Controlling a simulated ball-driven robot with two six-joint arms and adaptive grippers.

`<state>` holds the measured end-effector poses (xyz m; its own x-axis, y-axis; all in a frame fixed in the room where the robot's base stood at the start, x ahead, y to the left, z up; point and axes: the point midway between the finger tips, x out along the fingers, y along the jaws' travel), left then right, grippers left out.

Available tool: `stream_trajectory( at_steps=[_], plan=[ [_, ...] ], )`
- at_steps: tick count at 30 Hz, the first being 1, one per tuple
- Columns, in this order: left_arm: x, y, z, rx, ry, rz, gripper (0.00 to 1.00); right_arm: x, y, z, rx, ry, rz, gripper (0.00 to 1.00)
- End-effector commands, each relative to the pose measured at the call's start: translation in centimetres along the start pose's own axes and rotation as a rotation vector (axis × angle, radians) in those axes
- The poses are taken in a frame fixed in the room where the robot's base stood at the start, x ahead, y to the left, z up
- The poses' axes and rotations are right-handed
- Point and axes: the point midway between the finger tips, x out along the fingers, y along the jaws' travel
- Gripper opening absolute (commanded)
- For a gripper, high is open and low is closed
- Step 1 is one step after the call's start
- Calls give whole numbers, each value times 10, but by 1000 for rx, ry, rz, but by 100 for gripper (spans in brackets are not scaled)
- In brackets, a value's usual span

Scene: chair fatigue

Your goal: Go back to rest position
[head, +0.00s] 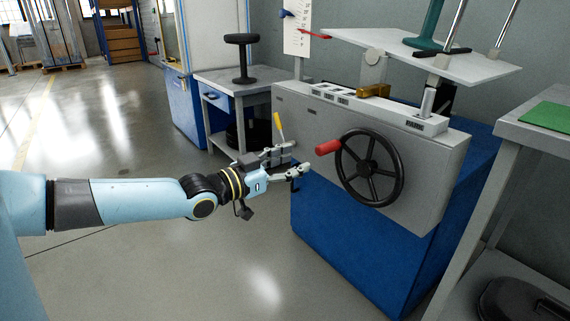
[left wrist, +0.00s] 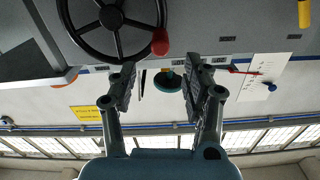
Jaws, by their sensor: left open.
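My left gripper (head: 301,158) reaches in from the left in the head view, in front of the grey machine (head: 292,114) with a blue base. Its fingers are apart with nothing between them; the left wrist view also shows the open fingers (left wrist: 160,84). The black handwheel (head: 370,167) with a red handle (head: 328,147) is on the machine's front. The fingertips are close to the red handle in the head view; I cannot tell the exact gap. In the left wrist view the handwheel (left wrist: 112,18) and red handle (left wrist: 160,42) lie beyond the fingers. My right gripper is not in view.
A white tilted plate (head: 430,55) tops the machine. A side table (head: 217,77) with a black stand (head: 242,58) is behind. A grey bench (head: 530,130) with a green mat (head: 549,116) is at right. Open floor (head: 200,255) lies below my left arm.

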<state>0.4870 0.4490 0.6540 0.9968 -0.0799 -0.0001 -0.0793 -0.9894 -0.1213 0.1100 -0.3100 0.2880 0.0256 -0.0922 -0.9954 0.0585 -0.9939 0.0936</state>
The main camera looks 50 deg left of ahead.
Motion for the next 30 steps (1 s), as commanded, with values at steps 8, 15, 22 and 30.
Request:
stream_trajectory(
  at_steps=[8, 15, 22, 30],
  plan=[
    [-16, 0, 0, 0, 0, -1, 49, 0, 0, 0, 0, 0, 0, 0],
    [-16, 0, 0, -1, 0, -1, 49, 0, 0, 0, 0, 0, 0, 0],
    [-16, 0, 0, -1, 0, -1, 49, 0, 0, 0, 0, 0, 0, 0],
    [-55, 37, 71, -95, -136, -61, 49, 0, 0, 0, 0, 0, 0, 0]
  ],
)
